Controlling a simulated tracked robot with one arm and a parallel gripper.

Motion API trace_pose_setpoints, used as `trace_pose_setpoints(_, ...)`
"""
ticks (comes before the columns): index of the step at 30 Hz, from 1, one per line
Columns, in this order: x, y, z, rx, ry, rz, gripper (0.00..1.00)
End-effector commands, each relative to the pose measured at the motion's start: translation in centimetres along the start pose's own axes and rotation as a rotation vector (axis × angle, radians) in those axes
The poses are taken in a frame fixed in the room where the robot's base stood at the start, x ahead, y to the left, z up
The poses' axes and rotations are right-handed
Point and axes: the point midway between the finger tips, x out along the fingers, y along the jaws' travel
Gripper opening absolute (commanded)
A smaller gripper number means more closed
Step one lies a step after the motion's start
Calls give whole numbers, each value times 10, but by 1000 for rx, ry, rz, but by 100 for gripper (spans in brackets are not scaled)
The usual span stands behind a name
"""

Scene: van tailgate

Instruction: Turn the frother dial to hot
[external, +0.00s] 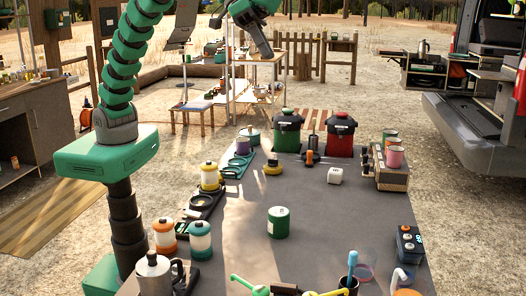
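I cannot tell for sure which appliance is the frother. Two similar lidded appliances stand at the far end of the grey table (250,225): a green one with a dark top (287,134) and a red one with a dark top (340,137). A small dark box with a lit display (408,243) sits at the table's right edge. No dial setting is readable at this size. My gripper (267,54) hangs at the top of the picture, seen beyond the two appliances and apart from them. Its fingers are too small to make out.
A green canister (278,222) stands mid-table with clear surface around it. Several jars line the left edge. A moka pot (153,272) and a cup with tools (350,278) are at the front. A wooden rack with cups (389,168) stands at the right.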

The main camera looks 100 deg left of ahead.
Motion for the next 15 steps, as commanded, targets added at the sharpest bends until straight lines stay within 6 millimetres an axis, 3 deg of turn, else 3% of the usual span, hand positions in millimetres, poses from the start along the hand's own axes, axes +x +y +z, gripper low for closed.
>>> trace_pose_setpoints(3,36,29,21,-3,-76,-11,21)
trace_pose_setpoints(8,78,64,56,-8,-172,-35,21)
trace_pose_setpoints(15,136,110,121,-9,-310,-91,21)
